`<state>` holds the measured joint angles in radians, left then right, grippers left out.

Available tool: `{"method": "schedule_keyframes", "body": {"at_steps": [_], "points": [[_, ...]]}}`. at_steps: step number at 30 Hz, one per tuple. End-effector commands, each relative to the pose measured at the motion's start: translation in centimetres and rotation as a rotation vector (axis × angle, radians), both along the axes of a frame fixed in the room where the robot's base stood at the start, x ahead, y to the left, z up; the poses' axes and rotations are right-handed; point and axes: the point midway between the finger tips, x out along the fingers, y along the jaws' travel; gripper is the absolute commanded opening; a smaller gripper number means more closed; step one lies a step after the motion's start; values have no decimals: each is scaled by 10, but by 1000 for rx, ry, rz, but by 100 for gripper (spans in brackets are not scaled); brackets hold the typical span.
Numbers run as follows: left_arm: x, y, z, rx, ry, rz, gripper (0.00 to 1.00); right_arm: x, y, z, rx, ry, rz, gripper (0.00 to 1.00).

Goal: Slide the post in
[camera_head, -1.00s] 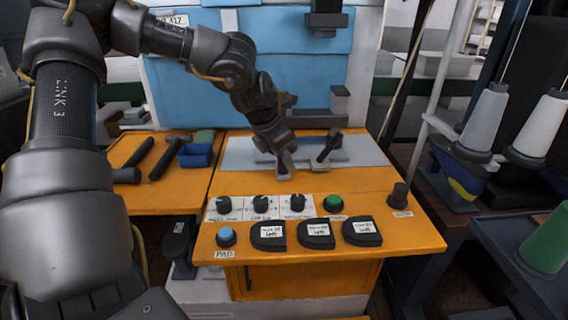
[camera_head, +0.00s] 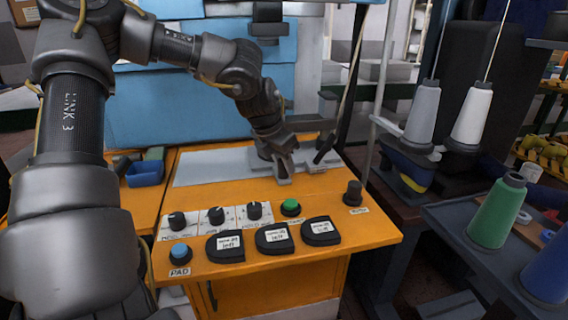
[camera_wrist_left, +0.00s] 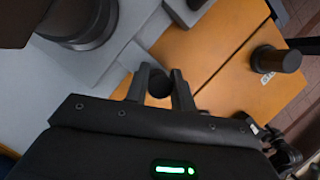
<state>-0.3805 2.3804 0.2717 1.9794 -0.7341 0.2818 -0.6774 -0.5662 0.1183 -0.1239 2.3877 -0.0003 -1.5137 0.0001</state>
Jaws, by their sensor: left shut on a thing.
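My left gripper (camera_head: 284,170) is low over the pale grey plate at the back of the orange bench. In the left wrist view its two fingers (camera_wrist_left: 161,92) are shut on a dark round piece, seen end-on, which I take to be the post (camera_wrist_left: 160,83). In the head view a dark slanted piece (camera_head: 326,149) stands just right of the gripper; I cannot tell whether it is part of the held thing. The plate (camera_head: 205,168) lies under and left of the gripper. The opening for the post cannot be made out. My right gripper is not in view.
A dark knob (camera_head: 353,193) stands at the bench's right edge. Dials, a green button (camera_head: 291,207), a blue button (camera_head: 180,253) and black labelled pads (camera_head: 273,239) line the front. A blue bin (camera_head: 145,173) is at left. Thread cones (camera_head: 497,212) stand at right.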

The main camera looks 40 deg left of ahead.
Motion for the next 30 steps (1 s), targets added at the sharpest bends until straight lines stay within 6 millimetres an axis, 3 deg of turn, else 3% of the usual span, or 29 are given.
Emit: {"method": "schedule_keyframes", "body": {"at_steps": [1, 6, 16, 22, 30], "points": [[1, -2, 0, -4, -2, -5, 27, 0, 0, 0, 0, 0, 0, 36], [1, -2, 0, -2, -1, -4, 46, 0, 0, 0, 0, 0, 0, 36], [-1, 0, 5, -1, -3, -3, 46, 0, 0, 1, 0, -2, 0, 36], [-13, 1, 36, 0, -7, -3, 46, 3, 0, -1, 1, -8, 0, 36], [-34, 2, 82, -1, -5, -2, 46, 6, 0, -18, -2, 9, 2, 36]]}}
